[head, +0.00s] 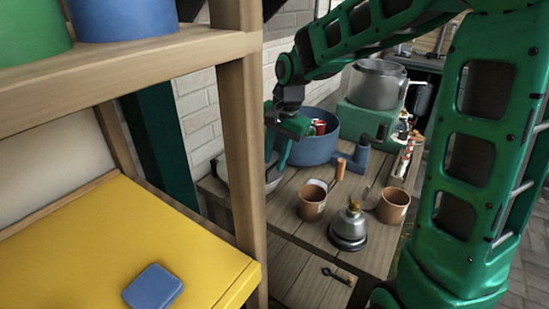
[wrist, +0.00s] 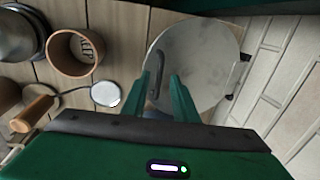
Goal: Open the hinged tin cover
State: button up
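The tin cover (wrist: 205,55) is a round grey metal lid, seen nearly face-on in the wrist view and apparently down. Dark hinge parts (wrist: 244,58) sit at its right edge by the wall. A thin dark curved handle (wrist: 157,72) is near its left edge. My gripper (wrist: 164,78) is open, its two fingertips apart over the lid's left part, around or just above the handle; I cannot tell whether they touch it. In the head view my gripper (head: 279,150) points down over the tin (head: 272,184), which the shelf post and gripper partly hide.
A blue pot (head: 312,148) holding cans stands behind my gripper. Brown cups (head: 311,204), a bell-like metal piece (head: 348,228) and a wooden-handled tool (wrist: 38,108) are nearby. A wooden shelf post (head: 241,160) stands in front; a brick wall is close by the hinge side.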

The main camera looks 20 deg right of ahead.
jog(key=shift+f, duration=0.1)
grip_shut()
jog(key=shift+w, duration=0.1)
dwell(1.2)
